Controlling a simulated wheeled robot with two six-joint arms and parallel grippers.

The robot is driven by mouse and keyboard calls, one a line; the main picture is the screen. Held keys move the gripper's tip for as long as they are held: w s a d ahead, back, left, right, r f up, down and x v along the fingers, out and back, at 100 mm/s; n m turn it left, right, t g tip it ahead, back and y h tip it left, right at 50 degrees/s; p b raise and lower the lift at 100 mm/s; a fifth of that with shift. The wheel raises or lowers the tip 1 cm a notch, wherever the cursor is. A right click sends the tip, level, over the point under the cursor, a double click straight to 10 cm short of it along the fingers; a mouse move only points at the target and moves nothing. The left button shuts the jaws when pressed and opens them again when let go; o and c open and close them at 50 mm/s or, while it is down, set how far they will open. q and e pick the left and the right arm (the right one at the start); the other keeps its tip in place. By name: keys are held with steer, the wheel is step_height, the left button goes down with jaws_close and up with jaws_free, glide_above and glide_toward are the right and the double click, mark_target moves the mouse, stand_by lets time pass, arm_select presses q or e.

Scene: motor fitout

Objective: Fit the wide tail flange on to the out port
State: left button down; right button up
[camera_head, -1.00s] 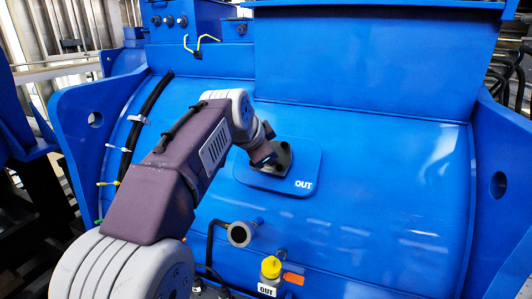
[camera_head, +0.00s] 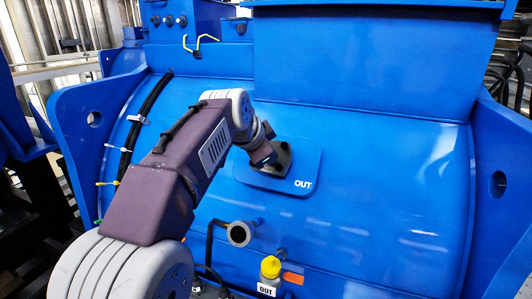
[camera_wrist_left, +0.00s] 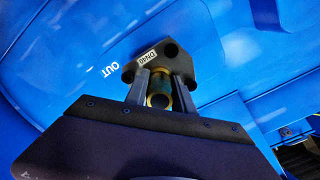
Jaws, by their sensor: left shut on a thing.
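A dark flange (camera_head: 282,153) with a tag reading DN40 is at the raised blue pad (camera_head: 309,165) marked OUT on the big blue housing. My right gripper is not in view.
Below the pad, a grey pipe end (camera_head: 239,233) sticks out from the housing. A yellow-capped fitting (camera_head: 271,267) with an OUT tag (camera_head: 266,289) stands lower right of it. Black cables (camera_head: 146,115) run down the left side. The housing right of the pad is clear.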

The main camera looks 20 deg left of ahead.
arm_select(q)
steer(key=shift+w+f, duration=0.3)
steer(key=shift+w, duration=0.3)
stand_by(0.6)
steer(key=c, duration=1)
jaws_free()
steer(key=shift+d, duration=0.1)
steer(key=shift+s+f, duration=0.15)
steer(key=shift+f, duration=0.05)
steer(key=shift+s+r+b, duration=0.2)
steer(key=shift+b, duration=0.25)
steer(key=b+v, duration=0.1)
steer(key=v, duration=0.7)
steer(key=shift+r, duration=0.2)
steer(key=shift+s, duration=0.25)
